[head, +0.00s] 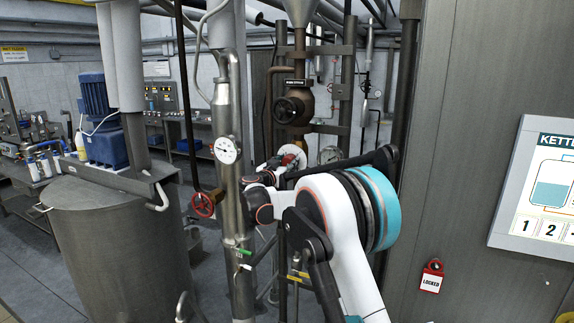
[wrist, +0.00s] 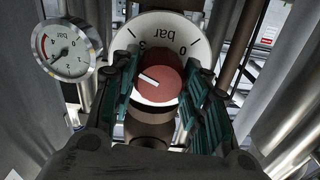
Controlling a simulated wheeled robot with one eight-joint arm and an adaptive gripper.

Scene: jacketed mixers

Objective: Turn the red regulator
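The red regulator (wrist: 158,80) is a round red knob with a white pointer line that points to the upper left in the wrist view. It sits in front of a white dial marked "bar" (wrist: 163,30). My gripper (wrist: 160,75) has its dark green fingers on both sides of the knob, with little or no gap. I cannot tell whether the fingers press on it. In the head view, my gripper (head: 290,160) is at the pipework past my white and teal arm, which hides much of it. A bit of the red knob (head: 292,150) shows there.
A red handwheel (head: 204,205) is lower left. A dark valve wheel (head: 288,108) is above. A panel wall (head: 470,100) rises at right.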

